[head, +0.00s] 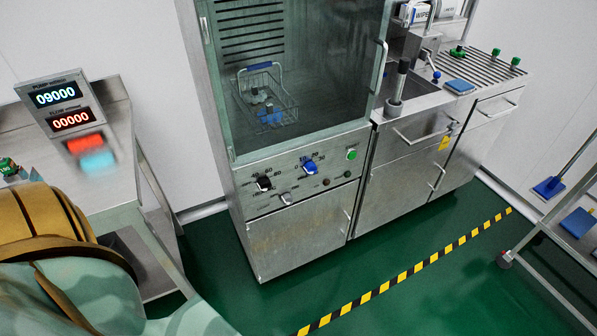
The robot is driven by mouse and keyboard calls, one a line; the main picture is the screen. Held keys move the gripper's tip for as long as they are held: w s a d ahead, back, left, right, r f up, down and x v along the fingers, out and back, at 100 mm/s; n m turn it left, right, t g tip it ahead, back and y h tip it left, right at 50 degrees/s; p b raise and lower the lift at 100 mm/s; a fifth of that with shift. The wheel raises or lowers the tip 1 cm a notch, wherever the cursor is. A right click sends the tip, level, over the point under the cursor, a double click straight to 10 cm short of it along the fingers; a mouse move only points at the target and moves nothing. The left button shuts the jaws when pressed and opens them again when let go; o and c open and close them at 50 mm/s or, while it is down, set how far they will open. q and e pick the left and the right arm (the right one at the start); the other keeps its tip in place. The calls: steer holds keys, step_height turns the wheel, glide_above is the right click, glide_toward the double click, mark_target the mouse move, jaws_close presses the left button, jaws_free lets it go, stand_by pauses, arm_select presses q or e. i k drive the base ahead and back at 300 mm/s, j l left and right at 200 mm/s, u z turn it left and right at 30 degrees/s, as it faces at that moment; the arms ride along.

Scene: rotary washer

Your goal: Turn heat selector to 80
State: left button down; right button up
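The washer's control panel (335,178) lies below its glass door. A black knob (264,184) sits at its left with small numbers above it, one of which looks like 80. A blue knob (310,168) sits to its right with its own small markings. I cannot tell for sure which knob is the heat selector, and the exact pointer settings are too small to read. Neither of my grippers is in view; only gold and pale green parts of my body show at the lower left.
The washer's glass door (300,75) looks shut, with a wire basket (266,98) behind it. A green button (351,154) and a silver knob (286,198) are on the panel. A bench with a display (60,105) stands left. Green floor (330,270) before the washer is clear.

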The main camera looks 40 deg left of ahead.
mark_target(264, 184)
steer(key=u, duration=1.4)
steer(key=l, duration=0.25)
steer(key=i+l+z, duration=0.15)
steer(key=l, duration=0.15)
